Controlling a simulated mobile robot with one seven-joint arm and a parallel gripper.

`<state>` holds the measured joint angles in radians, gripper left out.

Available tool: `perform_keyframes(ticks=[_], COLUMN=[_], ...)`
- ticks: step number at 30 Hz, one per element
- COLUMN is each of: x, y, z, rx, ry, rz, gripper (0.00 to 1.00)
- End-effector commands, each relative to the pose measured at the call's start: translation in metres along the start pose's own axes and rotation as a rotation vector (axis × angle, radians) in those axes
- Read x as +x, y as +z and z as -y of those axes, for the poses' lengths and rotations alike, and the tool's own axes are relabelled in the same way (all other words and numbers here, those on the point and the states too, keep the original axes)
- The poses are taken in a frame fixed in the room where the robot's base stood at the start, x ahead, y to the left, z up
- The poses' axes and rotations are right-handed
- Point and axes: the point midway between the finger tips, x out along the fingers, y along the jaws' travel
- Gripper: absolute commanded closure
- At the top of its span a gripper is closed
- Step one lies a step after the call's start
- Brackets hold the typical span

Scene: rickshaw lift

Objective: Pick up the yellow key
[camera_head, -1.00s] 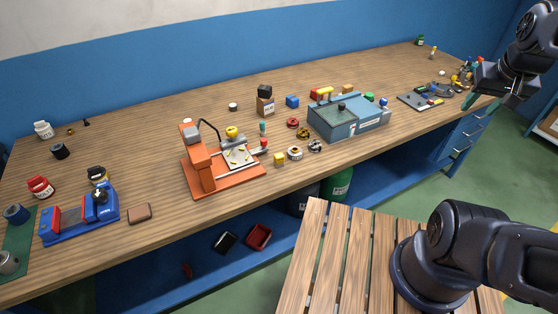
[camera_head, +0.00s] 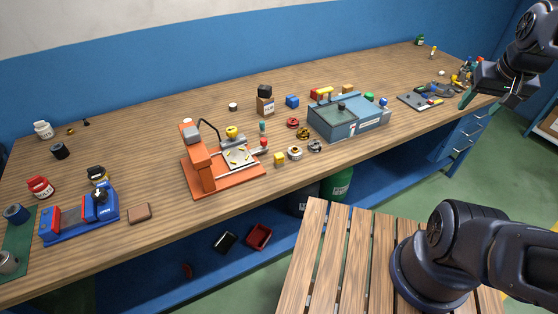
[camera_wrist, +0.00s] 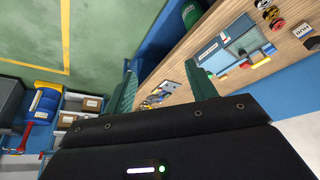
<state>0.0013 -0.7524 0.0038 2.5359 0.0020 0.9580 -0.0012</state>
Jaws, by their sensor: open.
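I cannot make out a yellow key for certain. A yellow bar (camera_head: 325,91) shows at the back of the grey-blue box (camera_head: 352,128). My gripper (camera_head: 488,101) is open and empty at the right end of the workbench, far from the orange machine. In the wrist view, my gripper (camera_wrist: 160,85) has its two green fingers wide apart, with the bench edge and floor beyond them.
The workbench (camera_head: 150,112) holds several jars, a blue vise-like tool (camera_head: 80,222), a yellow cube (camera_head: 279,159) and small round parts. A dark plate with tools (camera_head: 425,100) lies near my gripper. A slatted wooden surface (camera_head: 330,260) stands in front of the bench.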

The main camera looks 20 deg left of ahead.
Motion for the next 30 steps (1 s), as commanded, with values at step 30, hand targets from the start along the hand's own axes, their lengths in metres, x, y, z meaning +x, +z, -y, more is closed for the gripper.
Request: perform_keyframes(ticks=[30], x=[0.114], y=[-0.084], z=[0.247], rx=[-0.375], ry=[-0.122], rz=[0.226], gripper=[0.44])
